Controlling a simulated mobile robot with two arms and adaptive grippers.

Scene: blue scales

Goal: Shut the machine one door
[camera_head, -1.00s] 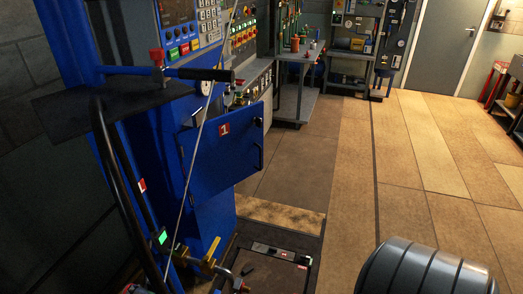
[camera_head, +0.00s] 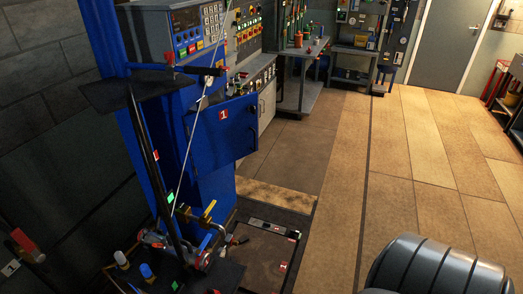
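The machine one door (camera_head: 236,135) is a blue panel with a red "1" label. It stands out to the right from the front of the blue machine column (camera_head: 215,185) and looks open. A dark handle is on its right part. A thin pale rod or cable crosses the view in front of the machine, close to the door's left side. Neither of my grippers can be made out in this view, so nothing is seen touching the door.
Valves and pipes (camera_head: 205,235) are below, beside a low dark platform (camera_head: 265,255). A control panel (camera_head: 205,30) is behind. A grey ribbed rounded shape (camera_head: 435,268) fills the lower right. Wooden floor (camera_head: 410,160) is clear.

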